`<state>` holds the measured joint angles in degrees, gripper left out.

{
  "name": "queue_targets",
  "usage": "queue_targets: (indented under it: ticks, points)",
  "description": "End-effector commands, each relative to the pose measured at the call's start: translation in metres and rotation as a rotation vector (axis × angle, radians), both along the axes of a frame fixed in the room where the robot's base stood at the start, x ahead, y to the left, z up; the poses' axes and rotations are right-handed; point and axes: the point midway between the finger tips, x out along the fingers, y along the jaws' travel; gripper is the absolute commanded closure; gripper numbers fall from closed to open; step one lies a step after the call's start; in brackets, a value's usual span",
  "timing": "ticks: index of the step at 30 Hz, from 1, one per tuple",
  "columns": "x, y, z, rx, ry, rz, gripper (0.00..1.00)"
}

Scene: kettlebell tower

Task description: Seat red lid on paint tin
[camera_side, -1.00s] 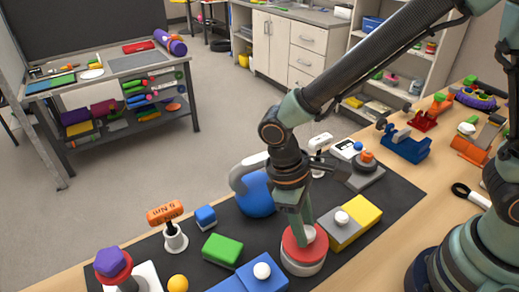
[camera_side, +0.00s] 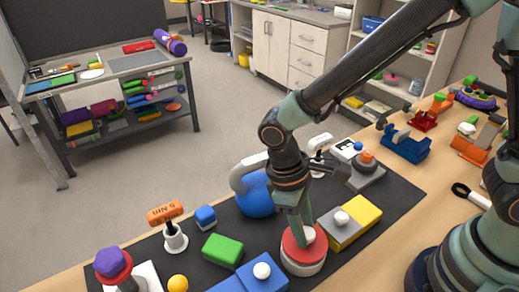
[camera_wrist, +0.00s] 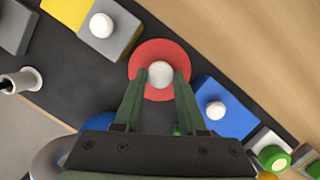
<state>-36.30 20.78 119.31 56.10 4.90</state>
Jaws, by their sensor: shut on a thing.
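The red lid (camera_side: 297,247) has a white knob (camera_wrist: 160,74) at its centre. It sits on top of the pale paint tin (camera_side: 303,266) at the front of the dark mat; whether it is fully pressed down I cannot tell. My gripper (camera_side: 302,232) points down at the lid, its green fingers shut on the white knob. In the wrist view the fingers lie on either side of the knob, with the red disc (camera_wrist: 160,52) around it. The tin is hidden under the lid in the wrist view.
The blue block with a white knob (camera_side: 262,272) stands close left of the tin. The grey and yellow block (camera_side: 345,228) stands close right. The blue kettlebell (camera_side: 257,197) is behind, and a green block (camera_side: 222,248) lies further left on the mat (camera_side: 395,195).

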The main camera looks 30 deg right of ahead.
Motion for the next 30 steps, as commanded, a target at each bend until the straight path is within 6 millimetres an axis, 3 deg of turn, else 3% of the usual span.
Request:
queue_targets:
  ticks: [21, 22, 24, 25, 30]
  points:
    - [0.0, 0.0, -0.013, -0.001, 0.001, 0.0, 1.0]
    - [0.0, 0.0, -0.014, -0.001, 0.001, 0.0, 0.56]
    - [0.0, 0.0, -0.013, 0.0, 0.0, 0.0, 0.29]
    - [0.0, 0.0, -0.013, 0.0, 0.0, 0.0, 0.25]
    - [0.0, 0.0, -0.013, 0.0, 0.0, 0.0, 0.25]
